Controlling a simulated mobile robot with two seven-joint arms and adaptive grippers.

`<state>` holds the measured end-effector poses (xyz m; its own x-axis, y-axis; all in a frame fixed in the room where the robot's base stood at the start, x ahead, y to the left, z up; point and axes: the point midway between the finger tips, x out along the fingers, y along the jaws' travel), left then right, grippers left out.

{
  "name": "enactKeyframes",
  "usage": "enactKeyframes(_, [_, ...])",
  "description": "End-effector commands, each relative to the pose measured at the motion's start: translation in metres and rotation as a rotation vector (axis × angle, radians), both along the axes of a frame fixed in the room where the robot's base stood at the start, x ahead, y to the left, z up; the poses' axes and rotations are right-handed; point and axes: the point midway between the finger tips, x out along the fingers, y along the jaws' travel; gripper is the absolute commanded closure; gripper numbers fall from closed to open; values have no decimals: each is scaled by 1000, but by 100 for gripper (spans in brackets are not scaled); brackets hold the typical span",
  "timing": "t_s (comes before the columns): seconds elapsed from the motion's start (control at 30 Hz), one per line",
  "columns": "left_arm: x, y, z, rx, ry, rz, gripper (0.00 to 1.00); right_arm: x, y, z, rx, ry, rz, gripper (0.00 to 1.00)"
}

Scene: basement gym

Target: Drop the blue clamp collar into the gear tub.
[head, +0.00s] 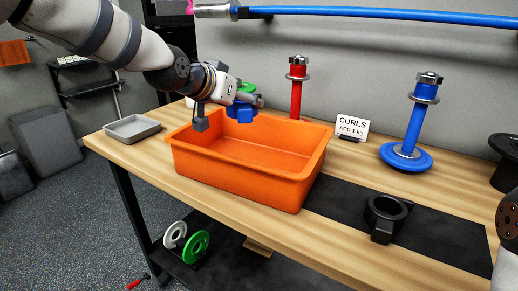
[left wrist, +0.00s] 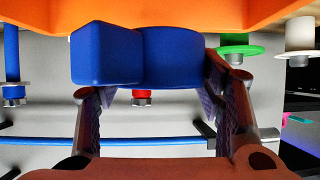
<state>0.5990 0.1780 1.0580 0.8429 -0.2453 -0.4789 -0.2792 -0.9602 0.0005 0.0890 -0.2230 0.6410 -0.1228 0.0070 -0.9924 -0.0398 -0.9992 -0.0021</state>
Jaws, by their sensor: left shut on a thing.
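The blue clamp collar (head: 241,113) is held in my left gripper (head: 225,112) over the back left part of the gear tub. In the left wrist view the collar (left wrist: 140,55) sits between the two fingers of the gripper (left wrist: 160,100), which are shut on it. The gear tub is a deep orange bin (head: 240,183) on the wooden bench, and the part of its floor that shows is bare. Its orange wall (left wrist: 200,12) fills the top of the left wrist view. My right gripper is out of view.
A grey tray (head: 132,128) lies left of the tub. A black collar (head: 385,216) rests on the dark mat (head: 340,205). A red post (head: 297,90), a "CURLS ADD 1 kg" card (head: 352,126) and a blue dumbbell handle (head: 415,125) stand behind. A blue bar (head: 380,14) hangs above.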

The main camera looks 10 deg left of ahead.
Motion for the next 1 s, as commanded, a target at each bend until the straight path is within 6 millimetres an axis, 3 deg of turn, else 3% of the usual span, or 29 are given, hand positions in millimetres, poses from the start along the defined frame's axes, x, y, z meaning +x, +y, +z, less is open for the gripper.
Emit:
enactKeyframes(0.3, [0, -1, -44, 1, 1, -3, 74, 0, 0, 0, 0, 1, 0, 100])
enactKeyframes(0.67, [0, -1, -50, 0, -1, -3, 74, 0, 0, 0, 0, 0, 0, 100])
enactKeyframes(0.7, [0, -1, -50, 0, -1, -3, 30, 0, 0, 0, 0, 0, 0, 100])
enactKeyframes(0.77, [0, -1, -50, 0, -1, -3, 16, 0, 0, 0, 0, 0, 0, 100])
enactKeyframes(1.0, [0, -1, -51, 0, 0, -2, 16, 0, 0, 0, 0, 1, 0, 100])
